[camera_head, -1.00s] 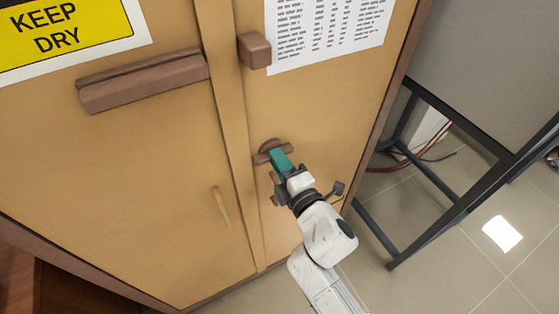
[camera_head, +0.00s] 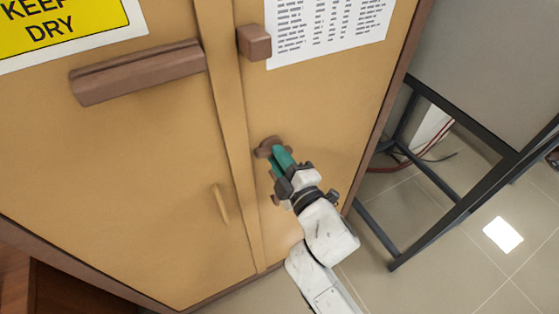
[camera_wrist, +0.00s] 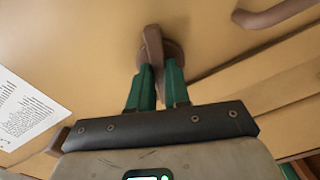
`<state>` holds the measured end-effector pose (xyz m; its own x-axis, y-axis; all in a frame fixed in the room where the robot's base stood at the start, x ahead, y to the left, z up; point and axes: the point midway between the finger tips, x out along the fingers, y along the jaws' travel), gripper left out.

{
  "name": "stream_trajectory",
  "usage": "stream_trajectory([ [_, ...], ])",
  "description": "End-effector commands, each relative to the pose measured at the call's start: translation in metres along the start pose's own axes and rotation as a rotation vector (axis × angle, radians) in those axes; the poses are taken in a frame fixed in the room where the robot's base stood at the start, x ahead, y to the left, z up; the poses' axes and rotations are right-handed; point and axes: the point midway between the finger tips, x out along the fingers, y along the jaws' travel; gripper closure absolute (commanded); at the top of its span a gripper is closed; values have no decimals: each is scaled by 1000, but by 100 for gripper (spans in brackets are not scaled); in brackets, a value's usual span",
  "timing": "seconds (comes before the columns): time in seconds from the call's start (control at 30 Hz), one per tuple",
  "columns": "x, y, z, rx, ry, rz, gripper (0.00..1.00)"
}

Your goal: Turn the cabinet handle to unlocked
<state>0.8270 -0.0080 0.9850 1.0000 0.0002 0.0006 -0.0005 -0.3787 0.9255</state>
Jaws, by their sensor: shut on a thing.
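The brown cabinet handle (camera_head: 267,147) is a turn knob with a bar on a round base, on the right tan door (camera_head: 300,110). My gripper (camera_head: 281,158) has green fingers and is shut on the handle bar. In the wrist view the bar of the handle (camera_wrist: 152,46) stands upright across its round base. The two green fingers (camera_wrist: 157,75) lie on either side of its lower end. In the head view the fingers and wrist hide part of the handle.
A brown block (camera_head: 255,42) and a printed sheet (camera_head: 325,30) are above the handle. A long brown bar (camera_head: 138,72) is on the left door, with a thin tan pull (camera_head: 221,203) below.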

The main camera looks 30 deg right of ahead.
Motion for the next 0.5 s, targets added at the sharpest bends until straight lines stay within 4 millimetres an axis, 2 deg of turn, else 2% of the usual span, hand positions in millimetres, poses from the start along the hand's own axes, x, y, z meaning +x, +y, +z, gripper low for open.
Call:
stream_trajectory([
  [0.5,0,-4,1,491,-1,-1,100],
])
